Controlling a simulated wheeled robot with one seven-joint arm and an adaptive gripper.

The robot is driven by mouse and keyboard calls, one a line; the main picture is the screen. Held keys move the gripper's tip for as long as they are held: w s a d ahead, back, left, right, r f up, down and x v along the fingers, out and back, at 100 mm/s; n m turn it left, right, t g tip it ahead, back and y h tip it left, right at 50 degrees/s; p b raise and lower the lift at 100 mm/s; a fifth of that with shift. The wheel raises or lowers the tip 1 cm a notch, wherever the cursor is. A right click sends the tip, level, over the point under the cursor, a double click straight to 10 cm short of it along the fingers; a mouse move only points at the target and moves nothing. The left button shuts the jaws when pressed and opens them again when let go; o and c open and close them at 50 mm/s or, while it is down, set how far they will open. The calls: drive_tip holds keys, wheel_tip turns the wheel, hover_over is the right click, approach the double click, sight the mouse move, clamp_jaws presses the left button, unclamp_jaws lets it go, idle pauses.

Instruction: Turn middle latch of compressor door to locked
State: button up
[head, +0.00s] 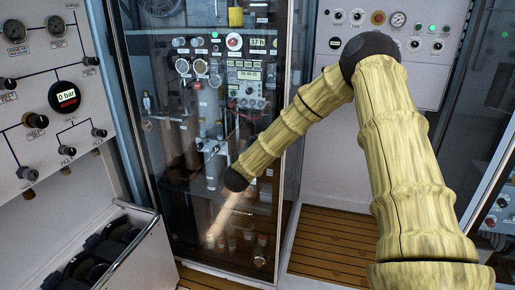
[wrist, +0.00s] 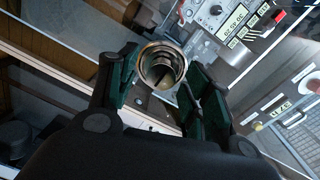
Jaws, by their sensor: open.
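The compressor door (head: 178,215) is a tall dark glass door in the middle of the head view and looks closed. In the wrist view, a round, ringed metal fitting (wrist: 162,66) with a dark centre lies between my fingertips. It looks like the middle latch, but its turned position is hard to read. My gripper (wrist: 161,88) is open, with one green-padded finger on each side of the fitting. I cannot tell whether the fingers touch it.
A gauge panel (head: 50,75) stands at the left, with an open-topped bin (head: 140,240) of dark items below it. A control panel (head: 425,75) with gauge and buttons is on the right wall. The slatted wooden floor (head: 330,235) is clear right of the door.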

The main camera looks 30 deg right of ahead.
drive_tip(key=v, duration=1.1)
drive_tip(key=shift+s+a, duration=0.3)
drive_tip(key=s+a+f+n+y, duration=0.4)
drive_tip(key=a+f+n, duration=0.2)
drive_tip(key=f, duration=0.5)
drive_tip(key=s+a+f+n+y, duration=0.35)
drive_tip(key=a+f+n, duration=0.2)
drive_tip(key=f, duration=0.55)
drive_tip(key=s+a+f+n+g+y+p, duration=0.1)
drive_tip(key=s+a+f+n+g+y, duration=0.15)
drive_tip(key=s+f, duration=0.4)
drive_tip(key=s+a+f+n+g+y, duration=0.2)
drive_tip(key=s+a+f+n, duration=0.15)
drive_tip(key=s+f, duration=0.3)
drive_tip(key=s+f+n+g, duration=0.3)
drive_tip(key=s, duration=0.9)
drive_tip(key=s+a+f+n+g+y, duration=0.1)
drive_tip(key=s+f+n+g, duration=0.2)
drive_tip(key=s, duration=0.9)
drive_tip(key=shift+s+a+n+g+y, duration=0.2)
drive_tip(key=shift+a+n+g+y, duration=0.15)
drive_tip(key=shift+n, duration=0.1)
drive_tip(key=shift+d+r, duration=0.1)
drive_tip(key=shift+d, duration=0.05)
